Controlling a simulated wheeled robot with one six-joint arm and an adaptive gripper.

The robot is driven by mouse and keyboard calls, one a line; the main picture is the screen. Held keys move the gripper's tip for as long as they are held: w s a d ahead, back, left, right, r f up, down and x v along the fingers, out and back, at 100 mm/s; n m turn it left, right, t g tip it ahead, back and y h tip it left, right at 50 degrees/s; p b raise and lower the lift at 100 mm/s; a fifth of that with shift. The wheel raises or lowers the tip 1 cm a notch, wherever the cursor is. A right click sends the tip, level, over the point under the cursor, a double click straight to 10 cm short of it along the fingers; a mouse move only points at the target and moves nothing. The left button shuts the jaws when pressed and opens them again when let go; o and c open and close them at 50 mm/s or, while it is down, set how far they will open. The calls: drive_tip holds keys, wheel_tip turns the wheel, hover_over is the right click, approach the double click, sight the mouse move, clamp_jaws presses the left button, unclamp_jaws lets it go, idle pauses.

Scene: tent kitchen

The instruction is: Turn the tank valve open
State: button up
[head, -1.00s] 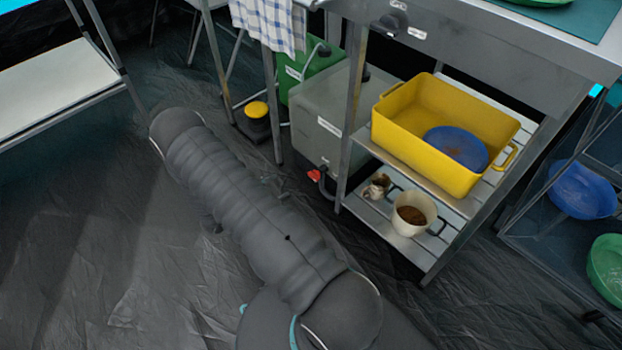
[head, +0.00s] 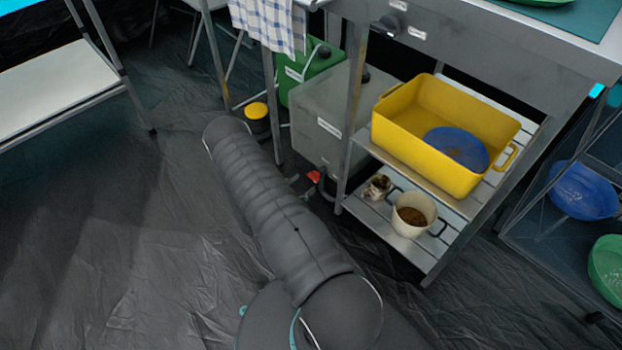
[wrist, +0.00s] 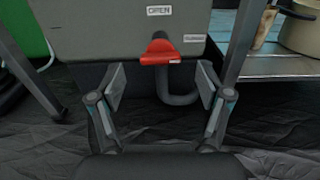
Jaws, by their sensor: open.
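The grey tank (head: 322,123) stands on the floor under the counter, left of the slatted shelf. Its red valve handle (wrist: 160,53) sits low on the tank's front, above a dark curved outlet pipe (wrist: 178,92). A label reading OPEN (wrist: 159,11) is above the handle, and another small label is to its right. In the head view the red valve (head: 314,176) is small and close to my arm. My gripper (wrist: 161,85) is open and empty, with its fingers apart on either side of the pipe, below the handle in the wrist picture. I cannot tell whether they touch anything.
A metal table leg (head: 350,110) stands right of the valve. The slatted shelf holds a yellow tub (head: 400,135), a beige pot (head: 400,222) and a small jar. A green canister (head: 308,75) is behind the tank. The floor at left is clear.

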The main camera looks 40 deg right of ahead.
sight(311, 178)
drive_tip(key=shift+w+d, duration=0.15)
drive_tip(key=shift+d, duration=1.85)
drive_tip(key=c, duration=1.2)
